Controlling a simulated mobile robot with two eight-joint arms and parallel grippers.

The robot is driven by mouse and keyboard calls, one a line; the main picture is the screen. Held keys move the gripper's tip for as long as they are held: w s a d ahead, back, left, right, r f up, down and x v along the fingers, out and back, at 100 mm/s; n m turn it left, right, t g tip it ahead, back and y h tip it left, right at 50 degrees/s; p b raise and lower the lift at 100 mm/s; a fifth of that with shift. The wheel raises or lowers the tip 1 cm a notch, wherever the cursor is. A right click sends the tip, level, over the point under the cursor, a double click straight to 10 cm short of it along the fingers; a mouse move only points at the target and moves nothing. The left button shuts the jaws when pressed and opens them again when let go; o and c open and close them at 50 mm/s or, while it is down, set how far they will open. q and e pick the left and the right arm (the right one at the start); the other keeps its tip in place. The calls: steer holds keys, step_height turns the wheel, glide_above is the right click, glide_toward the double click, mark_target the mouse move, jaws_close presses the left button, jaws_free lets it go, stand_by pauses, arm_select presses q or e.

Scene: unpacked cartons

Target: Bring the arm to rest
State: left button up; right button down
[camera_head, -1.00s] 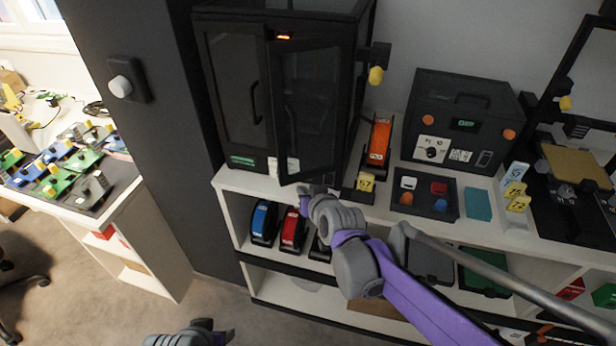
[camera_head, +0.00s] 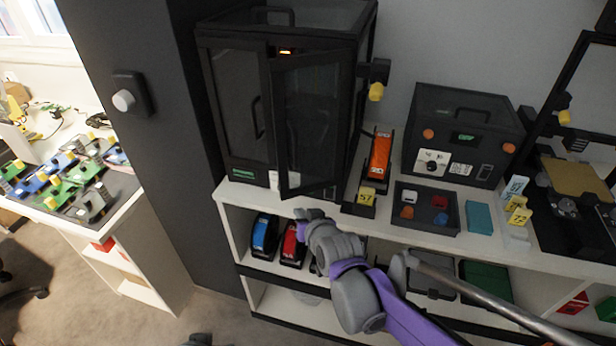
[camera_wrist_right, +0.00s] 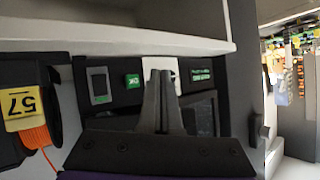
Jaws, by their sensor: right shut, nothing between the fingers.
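My right arm comes in from the lower right in the head view. Its gripper (camera_head: 306,213) is at the front edge of the shelf top, just below the black glass-doored cabinet (camera_head: 262,110). In the right wrist view, the two fingers (camera_wrist_right: 163,85) are together with nothing between them. The cabinet's lower front, with a green label and a white card, fills the view behind them. Of my left gripper (camera_head: 198,340), only a small dark piece shows at the bottom edge of the head view; its fingers cannot be made out.
The cabinet door (camera_head: 308,125) stands partly open above my right gripper. An orange device (camera_head: 380,160) and yellow tag 57 (camera_head: 366,196) stand to its right, beside a black tray (camera_head: 425,227). Blue (camera_head: 264,236) and red (camera_head: 292,243) devices are on the shelf below. Floor at lower left is open.

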arm_select(q)
step_height(320, 180, up, 6)
steer(key=w+p, duration=0.1)
steer(key=p, duration=0.4)
steer(key=shift+w, duration=0.2)
arm_select(e)
steer(key=s+d+g+h, duration=0.1)
steer(key=s+d+g, duration=0.1)
steer(key=s+d, duration=0.4)
steer(key=s+d+f+g+h, duration=0.1)
steer(key=s+d, duration=0.4)
steer(key=s, duration=0.7)
steer(key=s+d+f+m+g+h, duration=0.1)
steer(key=s+d+g+h, duration=0.1)
steer(key=s+d, duration=0.4)
steer(key=s+g, duration=0.1)
steer(key=s, duration=0.2)
steer(key=shift+d, duration=0.35)
arm_select(q)
steer(key=shift+c, duration=0.3)
arm_select(e)
steer(key=shift+f, duration=0.1)
